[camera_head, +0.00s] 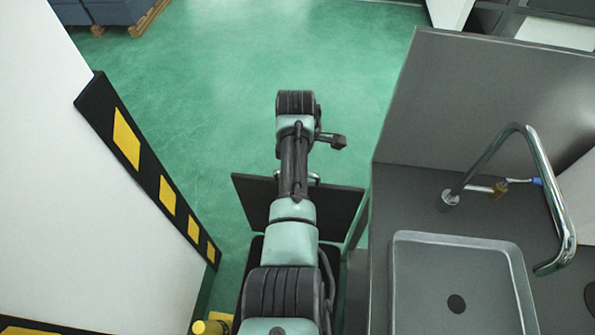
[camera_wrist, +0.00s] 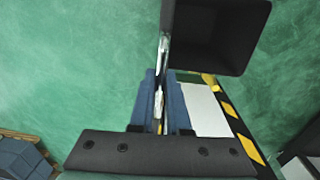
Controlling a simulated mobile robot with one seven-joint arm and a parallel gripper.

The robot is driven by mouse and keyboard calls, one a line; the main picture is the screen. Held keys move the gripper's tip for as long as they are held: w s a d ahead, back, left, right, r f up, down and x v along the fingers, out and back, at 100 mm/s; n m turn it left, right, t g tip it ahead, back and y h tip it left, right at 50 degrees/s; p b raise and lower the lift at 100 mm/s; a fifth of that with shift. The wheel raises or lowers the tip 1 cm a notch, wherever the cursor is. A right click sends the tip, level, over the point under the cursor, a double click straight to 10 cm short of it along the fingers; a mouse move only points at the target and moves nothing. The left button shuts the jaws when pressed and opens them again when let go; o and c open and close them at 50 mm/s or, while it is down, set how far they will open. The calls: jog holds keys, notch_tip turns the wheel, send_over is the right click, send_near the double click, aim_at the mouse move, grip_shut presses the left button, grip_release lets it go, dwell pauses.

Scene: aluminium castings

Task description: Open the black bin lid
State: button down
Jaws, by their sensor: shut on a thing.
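The black bin lid (camera_head: 340,208) is a dark panel beyond my arm in the head view, with its middle hidden behind the arm. A short metal handle (camera_head: 315,179) shows at its far edge. In the wrist view my gripper (camera_wrist: 161,88) has its two blue fingers shut on the light metal handle (camera_wrist: 161,60). A dark square-edged panel (camera_wrist: 220,38), apparently the lid, lies beside the handle at upper right. It looks tilted in the head view, but how far it is open I cannot tell. The bin body is mostly hidden under my arm.
A grey counter with a sink (camera_head: 455,270) and a curved tap (camera_head: 545,190) stands close on the right. A white wall with black-and-yellow striped edging (camera_head: 165,195) is on the left. A yellow object (camera_head: 212,325) sits low at left.

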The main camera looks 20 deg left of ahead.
jog(key=shift+w, duration=0.2)
dwell(0.3)
jog(key=c, duration=0.9)
grip_release()
jog(key=shift+r, duration=0.1)
notch_tip(320, 180, up, 13)
jog(key=b, duration=0.1)
jog(key=shift+s+b, duration=0.3)
jog(key=shift+s, duration=0.15)
jog(key=shift+d, duration=0.1)
